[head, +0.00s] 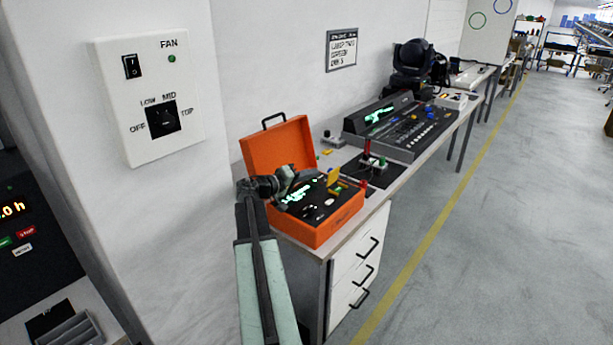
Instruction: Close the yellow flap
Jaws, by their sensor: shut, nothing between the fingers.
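A small yellow flap (333,175) stands raised at the back of the dark panel inside the open orange case (332,232). A second small yellow piece (331,189) shows just below it. My arm reaches in from the lower left. My gripper (306,180) is over the left part of the case, to the left of the yellow flap and apart from it in the picture. It looks small and dark, and its fingers are shut with nothing between them. It hides part of the panel and the lower part of the open lid.
The orange lid (275,145) stands open behind the panel. A fan switch plate (149,95) is on the left wall. Open floor (480,250) lies right.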

